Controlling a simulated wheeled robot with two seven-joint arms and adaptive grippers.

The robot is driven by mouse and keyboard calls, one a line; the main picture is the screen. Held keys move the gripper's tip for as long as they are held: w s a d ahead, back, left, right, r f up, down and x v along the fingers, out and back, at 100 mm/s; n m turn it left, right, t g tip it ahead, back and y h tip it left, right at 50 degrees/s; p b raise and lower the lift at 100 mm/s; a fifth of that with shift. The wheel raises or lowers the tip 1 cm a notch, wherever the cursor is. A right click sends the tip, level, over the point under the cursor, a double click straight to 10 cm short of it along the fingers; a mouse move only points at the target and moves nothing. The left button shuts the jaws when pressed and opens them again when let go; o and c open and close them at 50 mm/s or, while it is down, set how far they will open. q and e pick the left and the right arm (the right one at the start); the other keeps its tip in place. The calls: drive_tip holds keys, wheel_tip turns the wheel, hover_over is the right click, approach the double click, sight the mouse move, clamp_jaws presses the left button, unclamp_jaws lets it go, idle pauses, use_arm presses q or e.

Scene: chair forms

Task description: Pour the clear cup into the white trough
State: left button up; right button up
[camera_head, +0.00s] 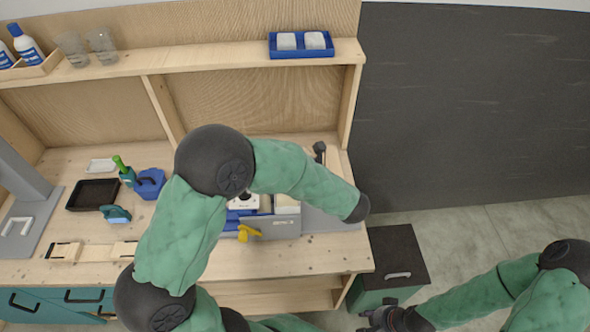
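Two clear cups stand side by side on the upper shelf at the left, one clear cup (72,48) left of the other clear cup (102,45). I cannot tell which one is meant. A small white dish (101,165) lies at the back left of the workbench; it may be the white trough, but I cannot be sure. My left arm crosses the middle of the view and covers part of the bench; its gripper cannot be made out. My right gripper (385,319) is at the bottom edge, partly cut off, far from the cups; its opening is unclear.
On the workbench (290,262) are a black tray (93,195), a blue holder (149,184), a green bottle (124,170) and a yellow piece (247,233). A blue tray (300,53) sits on the shelf. A dark-topped cabinet (397,256) stands right of the bench.

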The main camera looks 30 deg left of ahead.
use_arm(q)
drive_tip(key=shift+w+a+b, duration=0.1)
drive_tip(key=shift+a+b, duration=0.05)
drive_tip(key=shift+b, duration=0.3)
drive_tip(key=shift+d+n+t+b, duration=0.2)
drive_tip(key=shift+n+t+b, duration=0.1)
drive_tip(key=shift+n+b, duration=0.1)
drive_tip(key=shift+w+d+n+t+h+b, duration=0.15)
drive_tip(key=shift+n+t+b, duration=0.3)
drive_tip(key=shift+b, duration=0.75)
drive_tip(key=shift+w+a+n+t+h+b, duration=0.1)
drive_tip(key=shift+w+n+t+h+b, duration=0.15)
drive_tip(key=shift+n+b, duration=0.6)
drive_tip(key=shift+w+d+f+n+t+b, duration=0.1)
drive_tip(key=shift+n+t+b, duration=0.35)
drive_tip(key=shift+b, duration=1.3)
drive_tip(key=shift+w+d+f+n+t+b, duration=0.1)
drive_tip(key=shift+n+t+b, duration=0.35)
drive_tip(key=shift+b, duration=1.3)
drive_tip(key=shift+f+n+t+b, duration=0.3)
drive_tip(key=shift+n+b, duration=0.35)
drive_tip(key=shift+b, duration=0.85)
drive_tip(key=shift+f+n+t+b, duration=0.25)
drive_tip(key=shift+n+b, duration=0.4)
drive_tip(key=shift+b, duration=0.8)
drive_tip(key=shift+f+n+t+b, duration=0.15)
drive_tip(key=shift+n+t+b, duration=0.35)
drive_tip(key=shift+b, duration=1.85)
